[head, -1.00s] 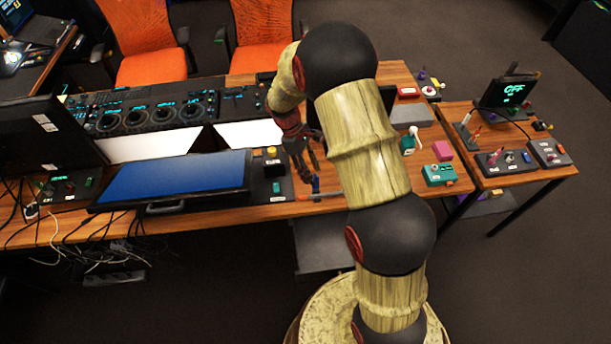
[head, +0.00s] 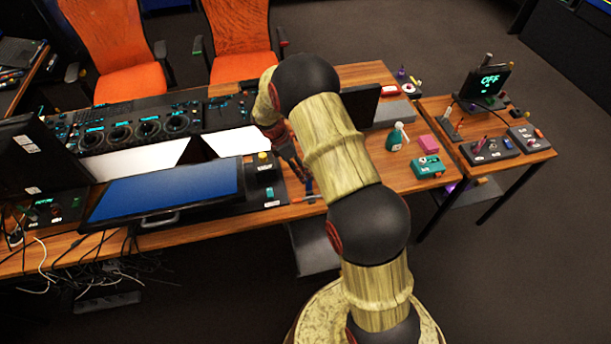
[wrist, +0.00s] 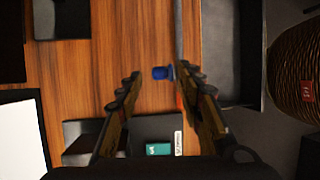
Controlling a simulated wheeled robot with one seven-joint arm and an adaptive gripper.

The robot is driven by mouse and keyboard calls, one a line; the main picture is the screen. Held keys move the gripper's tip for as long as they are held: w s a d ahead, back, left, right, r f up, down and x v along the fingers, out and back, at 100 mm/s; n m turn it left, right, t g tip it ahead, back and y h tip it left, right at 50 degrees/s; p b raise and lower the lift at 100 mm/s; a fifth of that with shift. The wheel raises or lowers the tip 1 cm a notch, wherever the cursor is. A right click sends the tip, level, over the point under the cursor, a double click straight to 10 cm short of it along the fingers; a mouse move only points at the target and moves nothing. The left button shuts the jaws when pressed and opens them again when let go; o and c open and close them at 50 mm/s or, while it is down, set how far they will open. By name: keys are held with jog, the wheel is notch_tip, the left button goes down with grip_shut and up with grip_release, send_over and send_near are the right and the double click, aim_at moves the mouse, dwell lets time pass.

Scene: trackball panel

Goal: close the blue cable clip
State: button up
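The blue cable clip (wrist: 161,73) is a small blue piece at the wooden table's front edge, beside a thin grey strip (wrist: 178,28) in the wrist view. In the head view the clip (head: 309,186) stands small and upright near the edge. My gripper (wrist: 156,76) is open, with one finger on each side of the clip in the wrist picture. No contact with the clip shows. In the head view my gripper (head: 299,170) is just above and left of the clip, partly hidden by my arm. Whether the clip is open or shut is too small to tell.
A blue-screened monitor (head: 165,192) lies left of the clip, with a dark control box (head: 264,185) between them. A dark tray (wrist: 238,50) lies beyond the table edge.

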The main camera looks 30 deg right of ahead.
jog(key=shift+x, duration=1.25)
jog(key=shift+c, duration=0.9)
jog(key=shift+r, duration=0.1)
jog(key=c, duration=0.8)
jog(key=shift+w, duration=0.1)
